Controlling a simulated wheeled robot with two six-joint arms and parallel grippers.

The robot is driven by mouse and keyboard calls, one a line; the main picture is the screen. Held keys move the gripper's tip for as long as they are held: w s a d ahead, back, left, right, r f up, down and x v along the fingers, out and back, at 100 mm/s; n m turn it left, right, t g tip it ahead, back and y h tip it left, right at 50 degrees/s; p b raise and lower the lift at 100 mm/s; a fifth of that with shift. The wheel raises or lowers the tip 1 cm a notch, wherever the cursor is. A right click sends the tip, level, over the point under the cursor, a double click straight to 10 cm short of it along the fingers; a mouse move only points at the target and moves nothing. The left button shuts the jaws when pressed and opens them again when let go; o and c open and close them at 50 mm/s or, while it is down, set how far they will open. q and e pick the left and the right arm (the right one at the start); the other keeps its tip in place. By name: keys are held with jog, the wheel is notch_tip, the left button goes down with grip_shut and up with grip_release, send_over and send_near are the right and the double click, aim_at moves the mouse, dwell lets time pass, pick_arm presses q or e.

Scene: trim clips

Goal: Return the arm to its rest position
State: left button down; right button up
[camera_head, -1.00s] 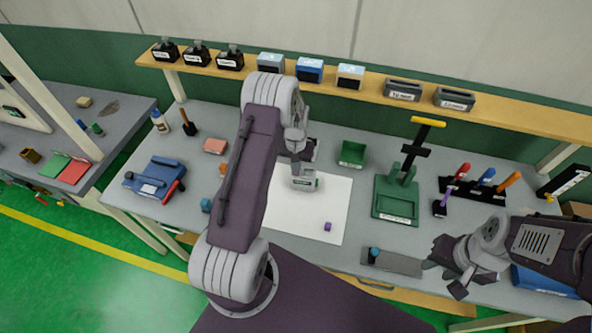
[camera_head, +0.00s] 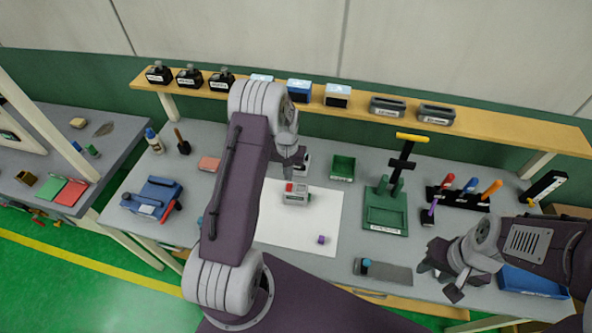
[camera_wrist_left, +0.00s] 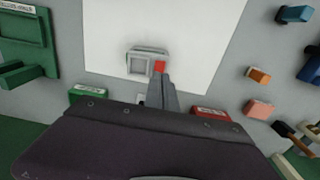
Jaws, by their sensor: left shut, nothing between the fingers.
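My left arm reaches over the bench in the head view. Its gripper (camera_head: 292,158) is shut and empty, just behind a grey boxy device with a red part (camera_head: 296,194) on a white sheet (camera_head: 325,215). In the left wrist view the closed fingers (camera_wrist_left: 161,92) point toward the device (camera_wrist_left: 146,63), overlapping its near edge in the picture; contact cannot be told. My right gripper (camera_head: 440,280) hangs at the bench's front right, its fingers apart and nothing visible between them.
A green press with a yellow handle (camera_head: 386,210) is further right. A shelf (camera_head: 360,100) with boxes runs along the back. A small purple cube (camera_head: 321,239) lies on the sheet. A grey plate (camera_head: 385,272) lies near the front edge.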

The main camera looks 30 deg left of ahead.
pick_arm(q)
jog(key=s+d+r+m+t+b, duration=0.1)
jog(key=s+d+m+t+b, duration=0.15)
jog(key=d+b, duration=0.85)
jog(key=s+f+g+b, duration=0.1)
jog(key=s+f+b, duration=0.2)
jog(key=s, duration=1.2)
jog(key=shift+s+b, duration=0.35)
jog(key=shift+b, duration=0.15)
